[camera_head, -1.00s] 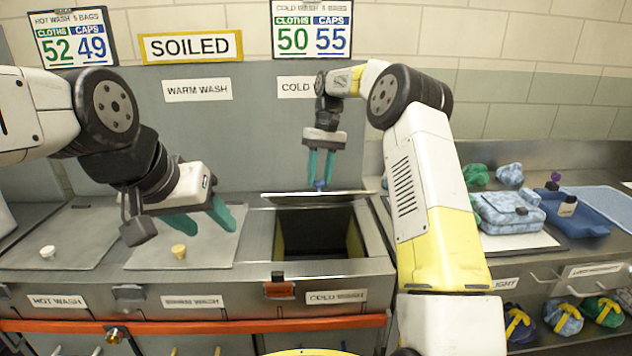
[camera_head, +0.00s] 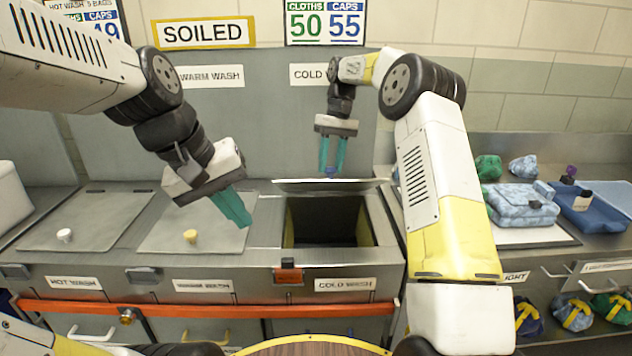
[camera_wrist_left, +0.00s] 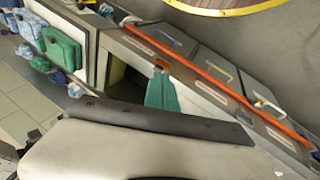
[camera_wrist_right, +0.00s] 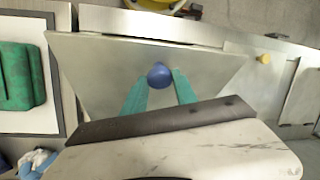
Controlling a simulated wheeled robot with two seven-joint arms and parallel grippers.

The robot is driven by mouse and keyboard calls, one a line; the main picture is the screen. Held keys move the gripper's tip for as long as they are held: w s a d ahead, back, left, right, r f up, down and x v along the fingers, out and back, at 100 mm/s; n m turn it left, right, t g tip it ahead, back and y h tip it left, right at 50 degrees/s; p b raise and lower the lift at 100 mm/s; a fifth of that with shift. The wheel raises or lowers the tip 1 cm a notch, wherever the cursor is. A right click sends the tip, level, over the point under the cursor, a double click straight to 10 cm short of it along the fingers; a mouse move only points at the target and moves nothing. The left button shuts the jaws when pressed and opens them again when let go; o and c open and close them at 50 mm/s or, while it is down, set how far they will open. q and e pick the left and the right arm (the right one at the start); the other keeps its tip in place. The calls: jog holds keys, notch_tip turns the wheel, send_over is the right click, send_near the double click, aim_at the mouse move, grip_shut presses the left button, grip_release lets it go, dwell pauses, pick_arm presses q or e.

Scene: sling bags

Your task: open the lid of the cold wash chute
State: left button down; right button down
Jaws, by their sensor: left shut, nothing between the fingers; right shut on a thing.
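The cold wash chute (camera_head: 284,226) is open, with its dark inside in view at the centre of the head view. Its grey lid (camera_head: 300,186) is raised at the back of the opening, seen nearly edge-on. My right gripper (camera_head: 331,170) is shut on the lid's blue knob (camera_wrist_right: 160,75), which shows between the fingertips in the right wrist view. The lid's flat face (camera_wrist_right: 90,60) fills much of that view. My left gripper (camera_head: 236,222) is shut and empty, above the warm wash lid (camera_head: 165,232), left of the chute opening.
The hot wash lid (camera_head: 110,215) and warm wash lid are closed. An orange rail (camera_head: 200,309) runs along the front. At right, a blue bag (camera_head: 520,205) lies on a counter beside a blue tray (camera_head: 600,215). Several bags hang below it.

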aim_at(327, 180)
pick_arm(q)
jog(key=w+d+f+n+g+h, duration=0.65)
jog(key=w+f+n+h, duration=0.2)
jog(key=w+n, duration=0.35)
jog(key=w+a+f+n+t+h, duration=0.2)
jog(key=w+f+n+t+h, duration=0.5)
jog(key=w+n, duration=0.45)
jog(key=w+d+r, duration=0.3)
jog(key=d, duration=0.6)
jog(key=shift+w+r+n+g+h, duration=0.15)
jog(key=shift+r+n+g+h, duration=0.25)
jog(key=shift+n+g+h, duration=0.05)
jog(key=shift+r, duration=0.1)
